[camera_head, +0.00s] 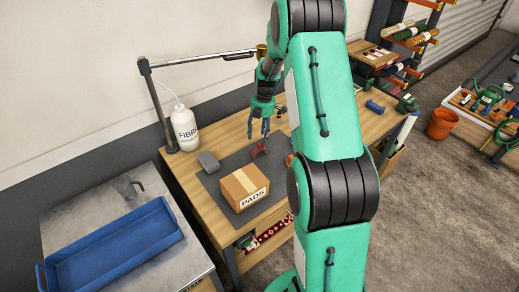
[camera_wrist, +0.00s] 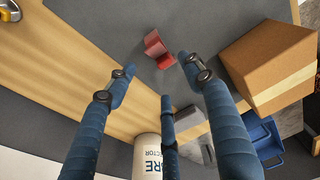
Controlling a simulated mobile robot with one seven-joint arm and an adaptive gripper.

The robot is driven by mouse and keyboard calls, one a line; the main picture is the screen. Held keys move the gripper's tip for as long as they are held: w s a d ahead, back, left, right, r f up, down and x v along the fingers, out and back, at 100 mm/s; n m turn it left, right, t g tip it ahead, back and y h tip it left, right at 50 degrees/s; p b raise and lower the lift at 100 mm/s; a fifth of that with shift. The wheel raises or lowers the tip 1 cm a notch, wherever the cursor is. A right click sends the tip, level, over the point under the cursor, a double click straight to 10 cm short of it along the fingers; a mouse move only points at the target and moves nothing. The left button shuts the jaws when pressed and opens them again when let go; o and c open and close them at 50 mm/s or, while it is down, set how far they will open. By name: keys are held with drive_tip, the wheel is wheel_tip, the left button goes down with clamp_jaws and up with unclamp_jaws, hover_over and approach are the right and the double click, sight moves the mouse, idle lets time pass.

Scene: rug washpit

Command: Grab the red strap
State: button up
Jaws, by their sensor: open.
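The red strap (camera_head: 259,149) lies on the dark grey mat (camera_head: 228,163) on the wooden workbench. In the wrist view the red strap (camera_wrist: 157,48) shows as a small bent piece at the upper middle, beyond my fingertips. My gripper (camera_head: 260,126) hangs fingers-down just above the strap, open and empty. In the wrist view my gripper (camera_wrist: 152,75) shows its blue fingers spread, with nothing between them. The fingers look apart from the strap; the exact height gap is hard to tell.
A cardboard box marked PADS (camera_head: 244,187) stands close on the mat. A grey block (camera_head: 208,161) and a white bottle (camera_head: 184,129) stand to the left, below a lamp arm (camera_head: 205,62). A blue tray (camera_head: 118,252) lies on the side table. My arm hides part of the bench.

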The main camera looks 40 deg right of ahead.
sight(259, 143)
drive_tip(key=shift+a+f, duration=0.1)
drive_tip(key=shift+f, duration=0.9)
drive_tip(key=shift+s+a+f+b, duration=0.15)
drive_tip(key=shift+f+b, duration=0.1)
drive_tip(key=shift+f, duration=1.05)
drive_tip(key=shift+w+a+f+b, duration=0.1)
drive_tip(key=shift+f+b, duration=0.15)
drive_tip(key=shift+f, duration=1.05)
drive_tip(key=c, duration=1)
